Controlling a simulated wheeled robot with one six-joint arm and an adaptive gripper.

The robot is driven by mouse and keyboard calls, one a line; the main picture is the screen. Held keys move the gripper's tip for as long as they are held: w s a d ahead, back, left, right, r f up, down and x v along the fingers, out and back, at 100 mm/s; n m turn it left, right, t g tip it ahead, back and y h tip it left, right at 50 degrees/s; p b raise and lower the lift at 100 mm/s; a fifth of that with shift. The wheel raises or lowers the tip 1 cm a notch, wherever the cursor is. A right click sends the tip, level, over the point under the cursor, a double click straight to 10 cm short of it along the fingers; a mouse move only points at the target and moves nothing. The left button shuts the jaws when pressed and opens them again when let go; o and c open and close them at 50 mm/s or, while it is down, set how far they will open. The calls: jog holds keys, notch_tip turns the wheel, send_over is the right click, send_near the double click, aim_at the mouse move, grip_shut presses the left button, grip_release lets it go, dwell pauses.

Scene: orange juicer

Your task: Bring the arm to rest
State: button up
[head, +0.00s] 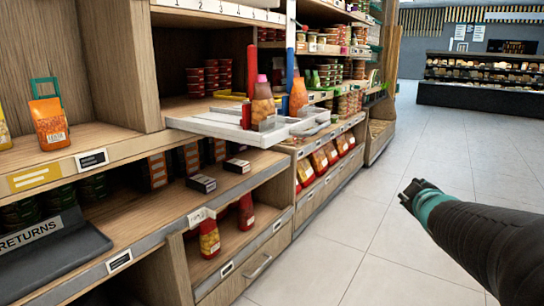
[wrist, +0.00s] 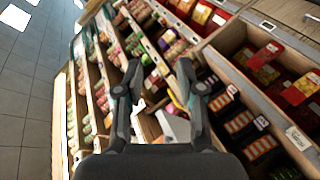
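My arm reaches in from the lower right of the head view, over the open floor, and ends in a dark tip past a teal band. My gripper (wrist: 159,72) shows in the wrist view with its two fingers spread apart and nothing between them. It is clear of the shelves in the head view. A white tray (head: 190,125) juts out from the middle shelf. On it stand a bottle with a pink cap (head: 262,100) and an orange container (head: 298,98), with a red post (head: 252,72) and a blue post (head: 290,68) beside them.
Wooden shelves (head: 120,60) with packed goods fill the left. An orange pouch (head: 48,122) stands there, above a dark returns tray (head: 60,255). Red bottles (head: 209,238) stand low down. The tiled floor (head: 390,255) is clear; a dark display counter (head: 480,95) stands far back.

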jog(key=s+a+f+m+g+p, duration=0.2)
jog(key=s+f+m+g, duration=0.2)
jog(key=s, duration=0.3)
jog(key=s+a+f+m+g+p, duration=0.15)
jog(key=s+f+m+g, duration=0.25)
jog(key=s, duration=0.4)
jog(key=s+a+r+g+y+p, duration=0.1)
jog(key=s+a+r+y+p, duration=0.2)
jog(key=s+a, duration=0.9)
jog(key=shift+s+a+r+p, duration=0.15)
jog(key=shift+a+r+p, duration=0.4)
jog(key=shift+a+p, duration=0.5)
